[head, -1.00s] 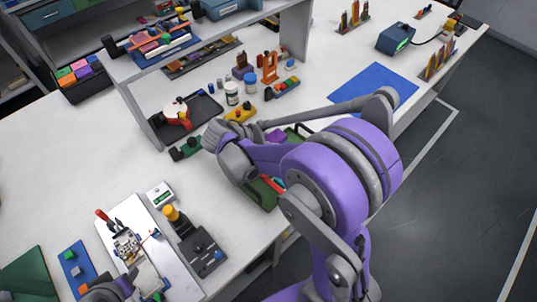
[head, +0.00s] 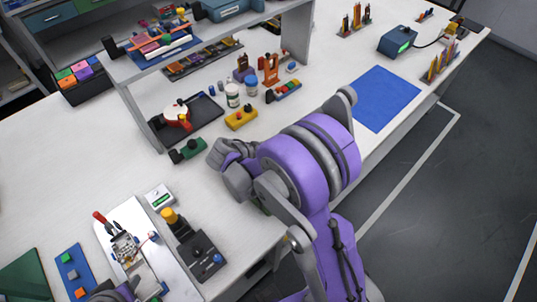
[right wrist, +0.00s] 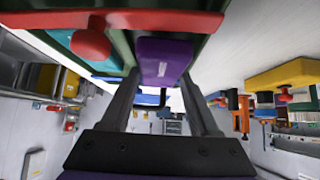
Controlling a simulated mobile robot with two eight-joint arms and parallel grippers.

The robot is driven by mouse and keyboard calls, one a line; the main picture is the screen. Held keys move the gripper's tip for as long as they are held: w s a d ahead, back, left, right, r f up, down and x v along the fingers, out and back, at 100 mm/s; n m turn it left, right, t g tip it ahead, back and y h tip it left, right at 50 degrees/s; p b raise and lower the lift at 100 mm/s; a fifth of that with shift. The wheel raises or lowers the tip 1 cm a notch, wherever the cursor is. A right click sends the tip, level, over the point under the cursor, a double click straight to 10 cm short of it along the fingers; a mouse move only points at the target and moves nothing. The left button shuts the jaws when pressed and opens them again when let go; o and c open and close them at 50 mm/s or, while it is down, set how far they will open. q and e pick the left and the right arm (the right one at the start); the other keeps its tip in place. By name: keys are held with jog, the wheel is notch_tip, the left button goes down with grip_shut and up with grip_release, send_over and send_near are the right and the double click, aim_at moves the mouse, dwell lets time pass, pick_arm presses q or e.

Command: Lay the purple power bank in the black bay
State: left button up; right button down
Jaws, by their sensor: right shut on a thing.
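In the right wrist view, the purple power bank (right wrist: 162,50) lies between the fingers of my right gripper (right wrist: 163,76), which is shut on it. A small pale mark shows on its face. In the head view the power bank and the right gripper are hidden behind my right arm. I cannot make out the black bay in either view. A part of my left arm shows at the bottom left edge of the head view; its fingers cannot be made out.
In the wrist view, a red piece (right wrist: 90,44) and a teal piece (right wrist: 65,40) are close beside the power bank, near a green surface (right wrist: 122,45). In the head view, a yellow block (head: 241,118) and green block (head: 188,151) stand beyond my arm. The blue mat (head: 374,98) is clear.

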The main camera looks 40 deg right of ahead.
jog(key=shift+s+f, duration=0.1)
jog(key=shift+f, duration=0.25)
jog(key=shift+c, duration=0.6)
grip_release()
jog(key=shift+r, duration=0.25)
jog(key=shift+a+r+p, duration=0.2)
jog(key=shift+r, duration=0.25)
jog(key=shift+a+r+p, duration=0.15)
jog(key=shift+a+r, duration=0.05)
jog(key=shift+r, duration=0.25)
jog(key=w+v, duration=0.1)
jog(key=v, duration=0.9)
jog(key=s+a+r+n+t+y, duration=0.2)
jog(key=s+a+n+t+y, duration=0.3)
jog(key=s+n, duration=0.8)
jog(key=a+n+y, duration=0.2)
jog(key=n+y, duration=0.2)
jog(key=shift+s+a, duration=0.2)
